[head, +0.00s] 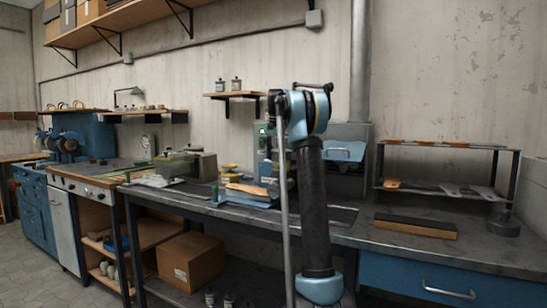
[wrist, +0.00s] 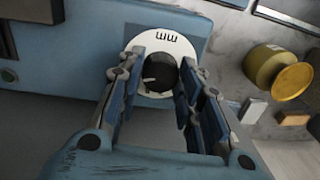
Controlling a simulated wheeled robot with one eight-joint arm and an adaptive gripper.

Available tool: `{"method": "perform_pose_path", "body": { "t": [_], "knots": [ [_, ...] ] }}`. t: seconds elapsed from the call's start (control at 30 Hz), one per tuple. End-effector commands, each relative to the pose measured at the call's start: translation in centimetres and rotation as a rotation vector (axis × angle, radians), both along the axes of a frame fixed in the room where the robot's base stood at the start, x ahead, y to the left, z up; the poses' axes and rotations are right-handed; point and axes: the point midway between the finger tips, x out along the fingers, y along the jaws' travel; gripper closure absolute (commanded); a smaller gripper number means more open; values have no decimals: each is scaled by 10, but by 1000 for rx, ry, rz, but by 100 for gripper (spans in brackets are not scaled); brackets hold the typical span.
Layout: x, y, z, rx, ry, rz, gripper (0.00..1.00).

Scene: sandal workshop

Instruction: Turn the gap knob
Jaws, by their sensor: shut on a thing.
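The gap knob (wrist: 160,70) is a round black knob on a white dial plate marked "MM", seen in the wrist view on a blue machine face (wrist: 75,45). My gripper (wrist: 162,72) has one finger on each side of the knob and is shut on it. Part of the knob's side is hidden by the fingers. In the head view the blue machine (head: 264,142) stands on the bench, mostly behind my arm. The knob and the gripper's fingertips cannot be made out there.
In the wrist view, a yellow tin (wrist: 262,64) and small blocks (wrist: 292,118) lie right of the machine. The dark bench (head: 345,225) carries a tan piece (head: 246,189) in front of the machine, and a rack (head: 440,190) stands at the right.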

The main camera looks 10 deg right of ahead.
Motion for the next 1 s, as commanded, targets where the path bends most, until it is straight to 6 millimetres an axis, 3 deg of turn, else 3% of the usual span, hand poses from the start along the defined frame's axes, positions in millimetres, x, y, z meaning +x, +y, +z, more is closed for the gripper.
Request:
{"method": "perform_pose_path", "body": {
  "t": [0.27,1.0],
  "knots": [
    [1,0,0,1,-1,158,91],
    [2,-1,0,1,-1,854,91]
  ]
}}
